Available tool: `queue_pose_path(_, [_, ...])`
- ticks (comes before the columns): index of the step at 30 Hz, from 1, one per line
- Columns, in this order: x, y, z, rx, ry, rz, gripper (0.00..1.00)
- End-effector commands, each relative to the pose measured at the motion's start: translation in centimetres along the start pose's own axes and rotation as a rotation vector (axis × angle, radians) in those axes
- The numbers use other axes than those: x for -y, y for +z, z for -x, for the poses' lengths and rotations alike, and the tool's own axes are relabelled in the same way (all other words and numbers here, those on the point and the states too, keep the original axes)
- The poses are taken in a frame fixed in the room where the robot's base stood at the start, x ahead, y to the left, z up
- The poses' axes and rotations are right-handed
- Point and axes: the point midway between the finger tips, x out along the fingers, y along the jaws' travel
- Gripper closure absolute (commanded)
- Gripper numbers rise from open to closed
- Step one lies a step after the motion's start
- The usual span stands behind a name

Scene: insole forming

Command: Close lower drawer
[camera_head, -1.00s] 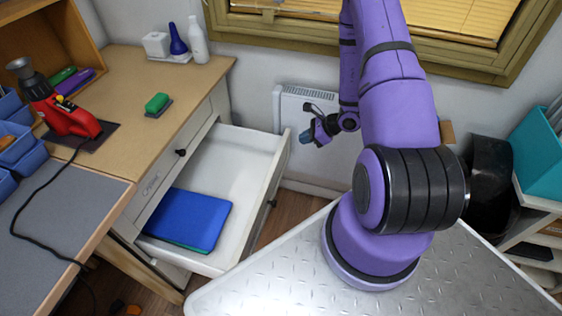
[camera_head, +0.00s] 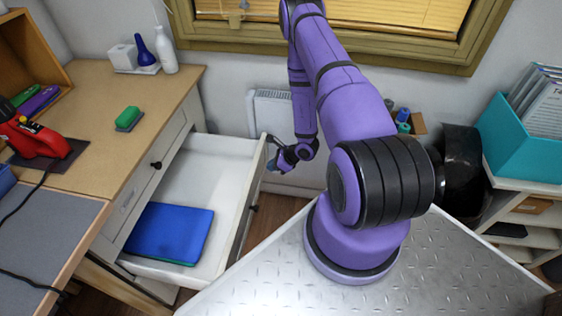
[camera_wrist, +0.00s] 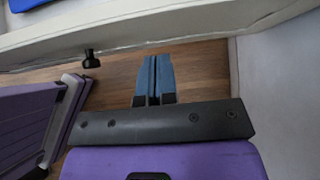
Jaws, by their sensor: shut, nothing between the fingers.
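The lower drawer (camera_head: 252,190) is pulled out from the wooden desk, and blue sheets (camera_head: 170,232) lie inside it. Its dark knob (camera_head: 254,208) sits on the white front panel; the knob also shows in the wrist view (camera_wrist: 91,60). My gripper (camera_head: 272,166) is beside the outer face of the drawer front, near its far end. In the wrist view my blue fingers (camera_wrist: 155,72) are together and empty, pointing at the drawer front (camera_wrist: 150,28), to the right of the knob. A strip of floor shows between; I cannot tell whether they touch.
The upper drawer (camera_head: 146,190) is shut. The desktop (camera_head: 95,100) holds a green block (camera_head: 127,117), bottles and a red tool (camera_head: 35,140). A wall radiator (camera_head: 268,112) stands behind my gripper. A shelf with a teal box (camera_head: 515,145) is at right.

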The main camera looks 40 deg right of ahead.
Motion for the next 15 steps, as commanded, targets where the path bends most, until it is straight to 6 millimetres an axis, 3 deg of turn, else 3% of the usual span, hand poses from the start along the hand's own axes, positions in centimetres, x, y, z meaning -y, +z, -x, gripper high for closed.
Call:
queue_pose_path(6, [0.0, 1.9, -2.4, 0.001, 0.001, 0.001, 1.00])
queue_pose_path(15, [0.1, 2.9, -3.3, 0.000, 0.000, 0.001, 1.00])
